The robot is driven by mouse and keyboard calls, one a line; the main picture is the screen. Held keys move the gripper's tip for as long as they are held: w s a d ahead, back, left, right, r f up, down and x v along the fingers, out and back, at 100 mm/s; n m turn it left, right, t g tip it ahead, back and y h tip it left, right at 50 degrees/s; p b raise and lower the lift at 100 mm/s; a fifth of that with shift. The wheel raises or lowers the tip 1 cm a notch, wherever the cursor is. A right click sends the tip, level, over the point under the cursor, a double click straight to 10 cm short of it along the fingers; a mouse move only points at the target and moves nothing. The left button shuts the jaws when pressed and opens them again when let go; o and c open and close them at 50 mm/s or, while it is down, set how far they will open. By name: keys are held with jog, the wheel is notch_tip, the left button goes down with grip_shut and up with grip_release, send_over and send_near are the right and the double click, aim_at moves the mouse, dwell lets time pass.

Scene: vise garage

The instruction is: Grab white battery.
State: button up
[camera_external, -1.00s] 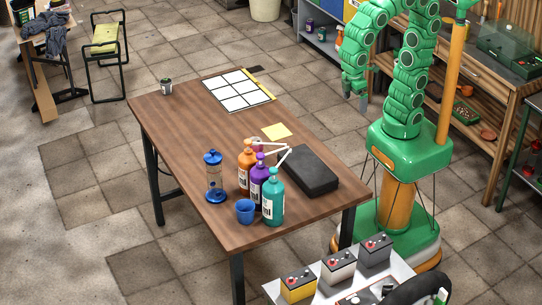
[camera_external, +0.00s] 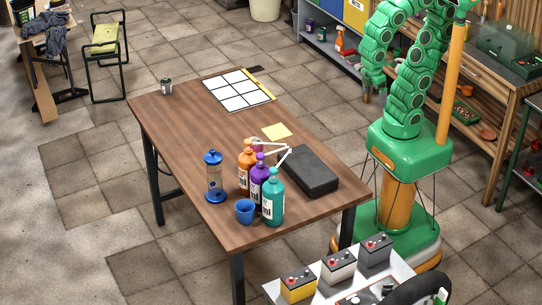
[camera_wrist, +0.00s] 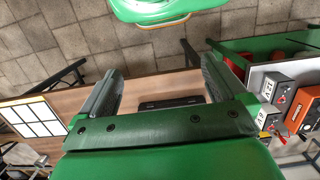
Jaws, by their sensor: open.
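The white battery (camera_external: 338,268), with a dark top and a red cap, stands upright on the light cart top (camera_external: 277,291) at the bottom of the external view. It is between a yellow battery (camera_external: 298,287) and a grey battery (camera_external: 375,251). My gripper (camera_external: 374,97) is high above the floor, beyond the table's right side and far from the batteries. In the wrist view my gripper (camera_wrist: 160,70) has its two fingers wide apart with nothing held between them.
A wooden table (camera_external: 190,160) stands left of my base. It bears several bottles, a blue cup (camera_external: 245,212), a black case (camera_external: 309,172) and a white grid panel (camera_external: 238,90). A black tyre (camera_external: 420,288) is at the cart's right. Shelves stand along the right.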

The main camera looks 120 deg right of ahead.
jog(key=w+a+n, duration=0.3)
jog(key=w+n, duration=0.2)
jog(key=w, duration=0.3)
jog(key=w+a+n, duration=0.3)
jog(key=w+n, duration=0.2)
jog(key=w, duration=0.3)
jog(key=n+t, duration=0.2)
jog(key=n, duration=2.4)
send_over(340, 259)
jog(key=d, duration=0.1)
notch_tip(340, 259, down, 24)
jog(key=shift+r, duration=0.25)
jog(key=shift+a+f, duration=0.2)
jog(key=shift+f, duration=0.15)
jog(key=shift+a+f, duration=0.15)
jog(key=shift+f, duration=1.7)
jog(key=shift+a+f, duration=0.1)
jog(key=shift+f, duration=1.75)
grip_shut()
jog(key=shift+r, duration=0.1)
